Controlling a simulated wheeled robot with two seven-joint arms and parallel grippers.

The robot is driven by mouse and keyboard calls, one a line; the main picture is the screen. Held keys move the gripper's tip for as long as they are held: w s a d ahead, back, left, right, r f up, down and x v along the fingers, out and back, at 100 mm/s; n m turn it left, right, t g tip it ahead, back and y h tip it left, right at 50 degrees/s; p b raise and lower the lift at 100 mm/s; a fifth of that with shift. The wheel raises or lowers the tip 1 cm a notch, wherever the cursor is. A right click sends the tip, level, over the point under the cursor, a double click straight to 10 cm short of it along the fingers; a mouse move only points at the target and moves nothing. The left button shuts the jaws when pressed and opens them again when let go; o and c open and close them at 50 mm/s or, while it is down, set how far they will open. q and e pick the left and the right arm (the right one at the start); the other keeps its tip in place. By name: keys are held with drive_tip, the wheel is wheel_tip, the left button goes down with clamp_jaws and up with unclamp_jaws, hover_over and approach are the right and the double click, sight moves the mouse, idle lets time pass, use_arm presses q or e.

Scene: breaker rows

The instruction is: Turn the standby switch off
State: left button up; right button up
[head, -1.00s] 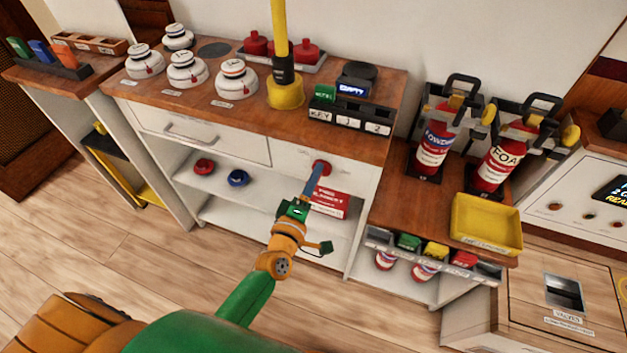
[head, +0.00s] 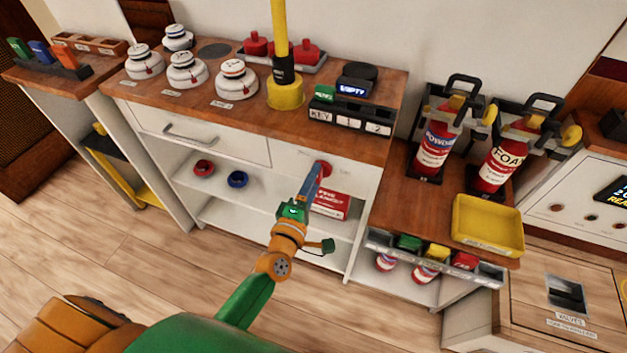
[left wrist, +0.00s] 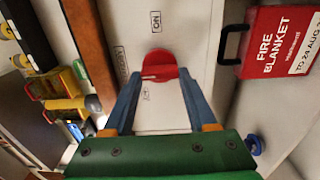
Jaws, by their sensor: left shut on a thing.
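The standby switch is a red round knob (head: 322,169) on the white drawer-front panel below the countertop. It also shows in the left wrist view (left wrist: 160,62), with a small ON label above it, a label to its left that seems to read STANDBY, and a small label below it. A pale mark on the knob lies at its lower left, between the left and lower labels. My left gripper (head: 318,180) is shut on the knob, its blue fingers (left wrist: 157,82) on either side of it. My right gripper is not in view.
A red fire blanket box (head: 330,204) stands on the shelf just below the knob, close to my left gripper. Fire extinguishers (head: 434,150) and a yellow tray (head: 487,224) are on the lower counter at right. The floor in front is clear.

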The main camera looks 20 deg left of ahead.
use_arm(q)
drive_tip(key=o, duration=1.4)
drive_tip(key=shift+c, duration=0.2)
drive_tip(key=s, duration=0.7)
drive_tip(key=shift+a, duration=0.1)
